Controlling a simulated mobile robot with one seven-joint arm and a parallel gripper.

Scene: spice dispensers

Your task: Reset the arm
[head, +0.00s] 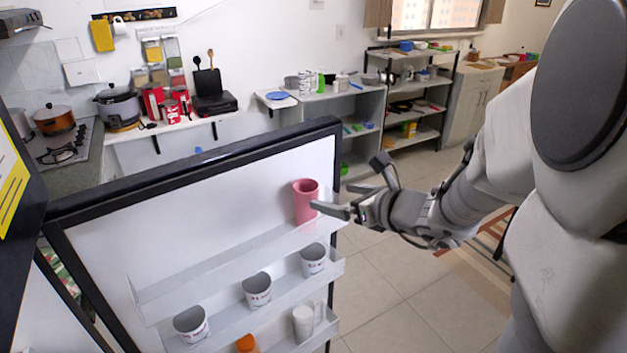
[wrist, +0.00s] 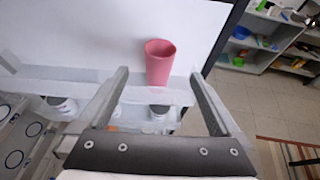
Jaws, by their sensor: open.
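My gripper (head: 350,200) is at the right end of an open door with shelves. In the wrist view my gripper (wrist: 157,82) is open, its two fingers spread wide with nothing between them at the near end. A pink cup (head: 305,203) stands upright on the door's top shelf (head: 215,268). In the wrist view the pink cup (wrist: 159,62) shows beyond the fingertips, between their lines. The cup looks apart from the fingers, though one fingertip passes close to it in the head view.
White cups (head: 257,290) stand on the shelf below, with an orange-topped item (head: 247,344) lower down. The dark door edge (head: 200,165) rises beside my gripper. A counter with pots (head: 117,106) and open shelving (head: 410,95) stand at the back. Tiled floor (head: 385,270) is clear.

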